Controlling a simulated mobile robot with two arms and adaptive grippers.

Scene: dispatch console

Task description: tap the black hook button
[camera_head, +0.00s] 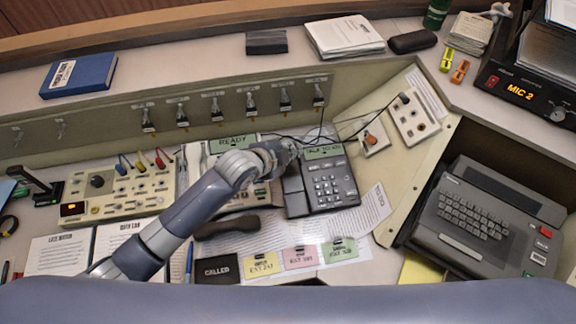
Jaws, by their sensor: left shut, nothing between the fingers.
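A dark desk phone (335,188) with a keypad and a lit green display stands at the middle of the console. My left arm reaches in from the lower left, and my left gripper (287,150) is shut and empty at the phone's upper left corner. I cannot tell whether it touches the phone. I cannot make out the black hook button; the gripper may cover it. A second unit with a green READY display (232,144) is partly hidden behind my arm. A black handset (226,227) lies on the desk in front of it. My right gripper is not in view.
A beige switch panel (118,197) with coloured plugs is at the left. Hanging plugs (217,108) line the back panel, and cords run behind the phone. A grey keyboard terminal (478,225) stands at the right. Coloured cards (300,257) lie in front.

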